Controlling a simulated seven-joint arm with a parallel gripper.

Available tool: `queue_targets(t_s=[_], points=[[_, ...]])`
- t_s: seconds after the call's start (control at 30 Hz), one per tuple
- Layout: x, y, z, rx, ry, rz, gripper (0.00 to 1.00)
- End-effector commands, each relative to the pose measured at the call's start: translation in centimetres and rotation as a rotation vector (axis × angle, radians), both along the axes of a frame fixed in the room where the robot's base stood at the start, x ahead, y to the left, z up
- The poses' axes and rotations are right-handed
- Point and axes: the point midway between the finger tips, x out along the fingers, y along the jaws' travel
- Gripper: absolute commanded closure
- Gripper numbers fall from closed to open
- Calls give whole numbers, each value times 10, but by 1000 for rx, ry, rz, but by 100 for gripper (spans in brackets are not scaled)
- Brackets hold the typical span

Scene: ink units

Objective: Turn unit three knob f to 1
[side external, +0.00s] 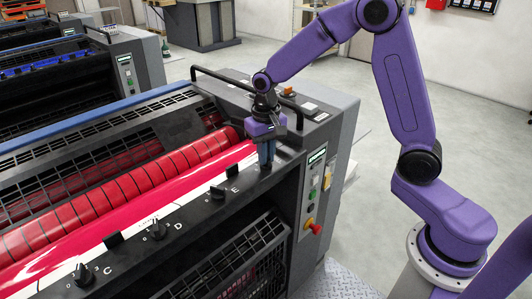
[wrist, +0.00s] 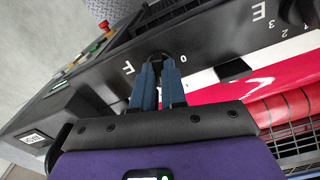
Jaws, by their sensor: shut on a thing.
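Knob F (wrist: 159,56) is a dark knob on the black rail, with the letter F beside it and a 0 mark on its other side in the wrist view. My gripper (wrist: 158,72) is shut on it, one blue-grey finger on each side. The fingers hide most of the knob, so its pointer direction cannot be read. In the side view my gripper (side external: 266,163) points down at the right end of the rail, and its fingers hide the knob there.
Knob E (side external: 218,192), knob D (side external: 157,228) and knob C (side external: 83,273) stand along the same rail to the left. The red roller (side external: 120,190) lies behind it. A black handrail (side external: 235,85) rises behind my gripper. A control panel (side external: 314,180) is at right.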

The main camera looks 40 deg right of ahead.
Motion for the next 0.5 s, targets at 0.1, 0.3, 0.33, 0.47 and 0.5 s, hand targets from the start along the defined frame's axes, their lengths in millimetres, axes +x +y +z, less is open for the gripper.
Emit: queue_targets(t_s=[0.1,0.3,0.33,0.47,0.5], points=[[0,0,1,1,-1,100,100],[0,0,1,0,0,280,100],[0,0,1,0,0,307,100],[0,0,1,0,0,415,100],[0,0,1,0,0,446,100]])
